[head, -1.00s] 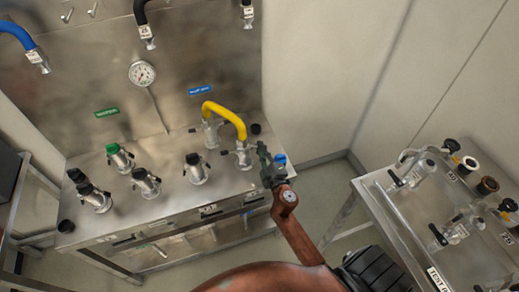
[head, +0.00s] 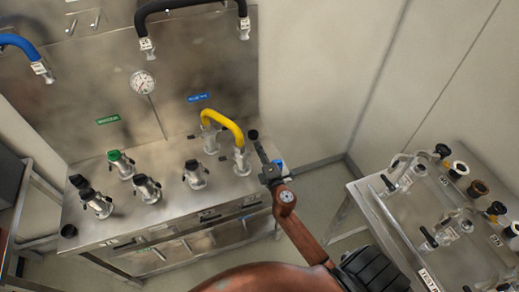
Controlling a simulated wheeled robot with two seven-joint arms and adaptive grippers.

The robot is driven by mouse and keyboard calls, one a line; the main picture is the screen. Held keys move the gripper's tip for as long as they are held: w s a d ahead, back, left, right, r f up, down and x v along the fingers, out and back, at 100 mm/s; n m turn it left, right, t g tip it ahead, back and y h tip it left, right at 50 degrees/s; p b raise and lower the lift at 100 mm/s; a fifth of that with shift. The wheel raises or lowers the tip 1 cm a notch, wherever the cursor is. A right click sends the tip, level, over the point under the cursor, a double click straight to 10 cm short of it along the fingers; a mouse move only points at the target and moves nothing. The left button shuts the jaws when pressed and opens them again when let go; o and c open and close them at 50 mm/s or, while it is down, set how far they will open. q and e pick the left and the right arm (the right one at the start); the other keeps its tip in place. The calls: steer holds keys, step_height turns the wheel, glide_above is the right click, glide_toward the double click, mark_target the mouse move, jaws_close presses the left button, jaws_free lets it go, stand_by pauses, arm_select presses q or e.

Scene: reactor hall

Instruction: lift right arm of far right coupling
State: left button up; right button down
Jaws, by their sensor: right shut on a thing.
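The far right coupling (head: 241,161) is a silver fitting on the steel bench, at the right end of the short yellow hose (head: 224,121). My right gripper (head: 260,150) is just to the right of this coupling, pointing up and away. It is shut on the coupling's right arm, which is mostly hidden by the dark fingers. The coupling's left arm shows as a small dark lever (head: 224,157). My left gripper is not in view.
A black cap (head: 253,134) is just beyond my right gripper's tips. Several other couplings, one with a green top (head: 120,164), stand to the left. A second steel table (head: 385,225) with fittings stands at the right. A gauge (head: 142,82) is on the back panel.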

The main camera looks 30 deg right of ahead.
stand_by(0.4)
steer(key=c, duration=2.4)
jaws_free()
steer(key=shift+s, duration=0.15)
steer(key=v, duration=1.2)
